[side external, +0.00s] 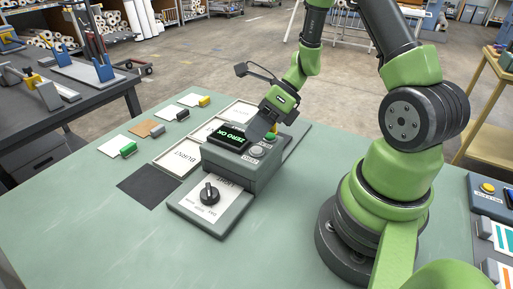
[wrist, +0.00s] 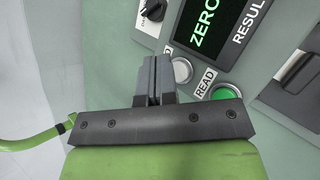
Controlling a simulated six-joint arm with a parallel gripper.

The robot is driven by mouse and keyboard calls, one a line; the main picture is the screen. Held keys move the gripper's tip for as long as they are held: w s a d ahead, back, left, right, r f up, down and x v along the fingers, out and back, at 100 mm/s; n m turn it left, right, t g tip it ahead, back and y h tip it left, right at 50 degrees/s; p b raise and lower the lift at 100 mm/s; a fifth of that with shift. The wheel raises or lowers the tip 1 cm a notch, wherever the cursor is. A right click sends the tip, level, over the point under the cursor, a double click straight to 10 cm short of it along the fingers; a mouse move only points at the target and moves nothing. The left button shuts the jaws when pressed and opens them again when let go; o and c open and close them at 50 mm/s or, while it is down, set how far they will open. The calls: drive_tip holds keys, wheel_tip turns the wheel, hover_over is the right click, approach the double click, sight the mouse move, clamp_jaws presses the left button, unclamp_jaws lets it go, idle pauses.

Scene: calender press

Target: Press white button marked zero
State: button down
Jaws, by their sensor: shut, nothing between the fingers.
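The grey instrument box (side external: 238,171) stands on the green table, with its lit screen (side external: 226,138) reading "ZERO OK" in green. A white round button (side external: 257,151) sits on its sloped face, and it also shows in the wrist view (wrist: 183,70), partly covered by my fingers. Its label is mostly hidden there. A green button (wrist: 222,93) labelled "READ" is beside it. My gripper (side external: 252,138) is shut and empty over the box; in the wrist view its fingertips (wrist: 155,62) appear just left of the white button. I cannot tell whether they touch anything.
A black knob (side external: 209,194) stands on the front plate of the box. A dark square mat (side external: 148,186) and several cards with coloured clips lie to the left. The table front is clear.

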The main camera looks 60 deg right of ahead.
sight(256, 147)
drive_tip(key=shift+r, duration=0.1)
drive_tip(key=shift+r, duration=2.5)
drive_tip(key=s+a+r+n+t+h, duration=0.1)
drive_tip(key=s+a+r+n+h, duration=0.2)
drive_tip(key=n, duration=1.1)
drive_tip(key=s+a+r+n+t+h, duration=0.2)
drive_tip(key=s+a+r+n+h, duration=0.1)
drive_tip(key=s+r+n, duration=0.5)
wheel_tip(256, 147, up, 4)
drive_tip(key=n, duration=0.5)
drive_tip(key=shift+s+a+n, duration=0.15)
drive_tip(key=shift+a+n, duration=0.05)
drive_tip(key=shift+n, duration=0.2)
